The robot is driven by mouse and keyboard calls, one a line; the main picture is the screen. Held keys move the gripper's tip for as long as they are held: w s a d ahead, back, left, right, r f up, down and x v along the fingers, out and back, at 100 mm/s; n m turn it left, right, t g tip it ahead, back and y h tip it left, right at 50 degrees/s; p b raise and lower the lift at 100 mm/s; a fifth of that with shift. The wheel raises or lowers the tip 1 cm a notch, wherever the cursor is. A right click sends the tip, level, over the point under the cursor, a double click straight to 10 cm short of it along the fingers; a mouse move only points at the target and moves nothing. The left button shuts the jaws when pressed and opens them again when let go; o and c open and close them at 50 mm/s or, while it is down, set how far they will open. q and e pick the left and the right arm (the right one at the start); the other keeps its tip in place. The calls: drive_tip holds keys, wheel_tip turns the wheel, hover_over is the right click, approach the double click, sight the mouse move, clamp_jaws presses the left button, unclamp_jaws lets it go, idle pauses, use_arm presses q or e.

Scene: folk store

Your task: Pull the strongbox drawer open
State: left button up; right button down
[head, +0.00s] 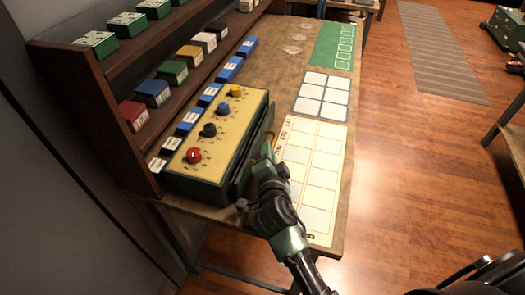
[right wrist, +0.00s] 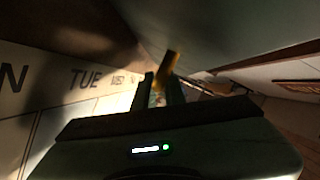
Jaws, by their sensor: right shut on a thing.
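The strongbox (head: 208,142) is a dark green box with a yellow top that carries red, black, blue and yellow knobs. It stands on the table against the shelf. Its drawer front (head: 243,168) is a dark panel along the box's right side. A dark gap shows between panel and box, so the drawer looks slightly out; its inside is hidden. My right gripper (head: 268,155) is at this panel, shut on the yellow drawer handle (right wrist: 171,63). In the right wrist view the handle sticks up between the fingers (right wrist: 160,90).
A pale chart with day names (head: 313,185) lies flat on the table, right of the drawer. Beyond it are a white grid card (head: 322,94) and a green mat (head: 334,45). A shelf with coloured boxes (head: 152,93) stands behind the strongbox.

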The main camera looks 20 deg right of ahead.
drive_tip(key=s+d, duration=0.1)
drive_tip(key=d, duration=0.1)
drive_tip(key=s+d, duration=0.2)
drive_tip(key=d, duration=0.1)
drive_tip(key=shift+s+d, duration=0.3)
drive_tip(key=shift+s, duration=0.05)
drive_tip(key=shift+a, duration=0.1)
drive_tip(key=c, duration=1.8)
unclamp_jaws()
drive_tip(key=shift+w, duration=0.1)
drive_tip(key=shift+o, duration=0.2)
